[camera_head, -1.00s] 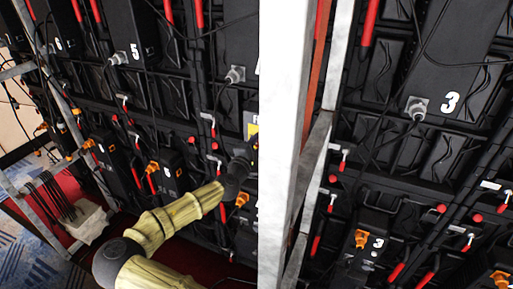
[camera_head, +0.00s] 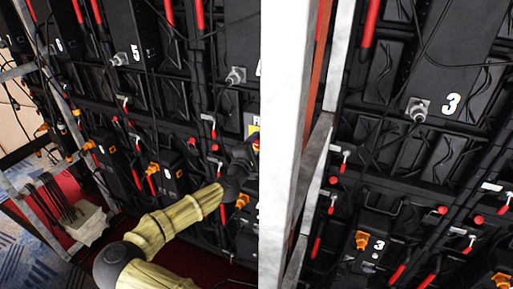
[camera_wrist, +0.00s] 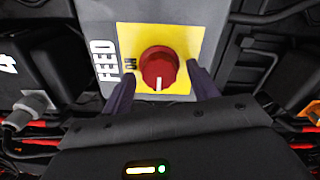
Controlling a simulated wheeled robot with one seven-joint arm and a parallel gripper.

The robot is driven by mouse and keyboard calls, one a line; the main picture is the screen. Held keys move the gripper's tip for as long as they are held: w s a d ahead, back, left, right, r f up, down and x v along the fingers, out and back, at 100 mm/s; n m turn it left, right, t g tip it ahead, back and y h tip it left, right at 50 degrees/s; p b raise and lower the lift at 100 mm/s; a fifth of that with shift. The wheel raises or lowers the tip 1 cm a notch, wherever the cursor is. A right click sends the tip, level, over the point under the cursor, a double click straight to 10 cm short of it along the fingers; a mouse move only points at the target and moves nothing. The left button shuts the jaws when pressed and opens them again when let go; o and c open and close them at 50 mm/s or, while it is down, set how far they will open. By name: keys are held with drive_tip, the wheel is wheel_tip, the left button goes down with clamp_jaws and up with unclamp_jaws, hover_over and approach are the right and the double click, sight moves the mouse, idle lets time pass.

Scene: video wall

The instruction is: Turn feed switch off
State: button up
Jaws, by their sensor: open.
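The feed switch is a red round knob (camera_wrist: 158,68) with a white mark at its lower edge, on a yellow plate (camera_wrist: 182,40) on a grey box (camera_wrist: 215,15) lettered FEED, in the wrist view. My gripper (camera_wrist: 162,85) is open, its two dark fingers to the left and right of the knob, with space between them and the knob. "ON" is lettered left of the knob. In the head view a small part of the yellow plate (camera_head: 253,130) shows at the white pillar's edge; my gripper (camera_head: 243,158) is in front of it, mostly hidden by the pillar.
A white pillar (camera_head: 285,140) stands close, covering the middle of the head view. Black numbered panels with cables and red handles fill the wall. A grey connector (camera_wrist: 30,108) is left of the switch box. A metal frame (camera_head: 60,100) stands at the left.

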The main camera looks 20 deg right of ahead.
drive_tip(key=b+v, duration=0.4)
drive_tip(key=v, duration=1.3)
drive_tip(key=shift+a, duration=0.2)
drive_tip(key=shift+s+r, duration=0.1)
drive_tip(key=p+x, duration=0.3)
drive_tip(key=x, duration=1.1)
drive_tip(key=shift+d, duration=0.25)
drive_tip(key=shift+a, duration=0.1)
